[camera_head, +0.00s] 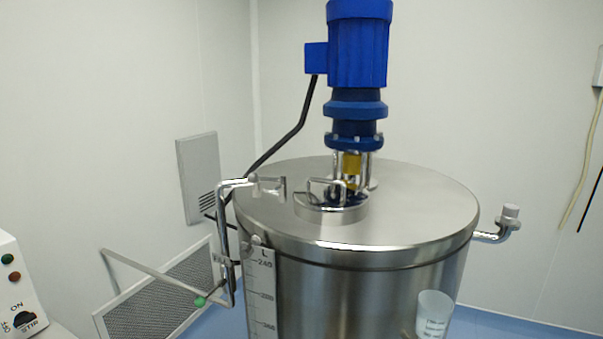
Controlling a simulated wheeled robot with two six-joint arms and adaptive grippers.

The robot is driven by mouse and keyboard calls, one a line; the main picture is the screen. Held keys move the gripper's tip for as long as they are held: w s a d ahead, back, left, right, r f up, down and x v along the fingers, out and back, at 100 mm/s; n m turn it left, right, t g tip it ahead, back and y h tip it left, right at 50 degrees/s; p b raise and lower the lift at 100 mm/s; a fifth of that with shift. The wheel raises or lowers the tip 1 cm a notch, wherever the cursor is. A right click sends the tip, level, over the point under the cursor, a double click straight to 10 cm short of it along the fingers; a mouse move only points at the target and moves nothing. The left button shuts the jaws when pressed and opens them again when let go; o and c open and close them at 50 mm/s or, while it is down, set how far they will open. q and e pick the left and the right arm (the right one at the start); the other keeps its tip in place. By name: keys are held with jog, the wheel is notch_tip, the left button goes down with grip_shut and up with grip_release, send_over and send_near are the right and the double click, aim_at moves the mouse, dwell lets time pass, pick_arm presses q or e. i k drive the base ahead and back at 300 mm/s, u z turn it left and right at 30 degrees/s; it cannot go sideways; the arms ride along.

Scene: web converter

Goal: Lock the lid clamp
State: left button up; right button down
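A steel tank (355,300) stands right of centre, with a round steel lid (420,205) lying flat on its top. A small raised hatch (330,208) with a looped metal handle (322,187) sits on the lid and looks closed. At the lid's left edge a bent metal bar (228,205) reaches over the rim, its end (270,184) above the lid. I cannot tell whether this is the lid clamp or whether it is locked. A rounded metal fitting (256,241) sits just below the rim. Neither of my grippers is in view.
A blue motor (358,50) rises from the lid, with a black cable running down left. A long rod (150,272) with a green joint (200,301) sticks out left. A pipe stub (497,232) projects right. A control box (18,290) stands at the left edge.

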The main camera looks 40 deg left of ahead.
aim_at(254, 178)
jog(key=u, duration=0.4)
jog(key=i, duration=0.9)
jog(key=u, duration=0.7)
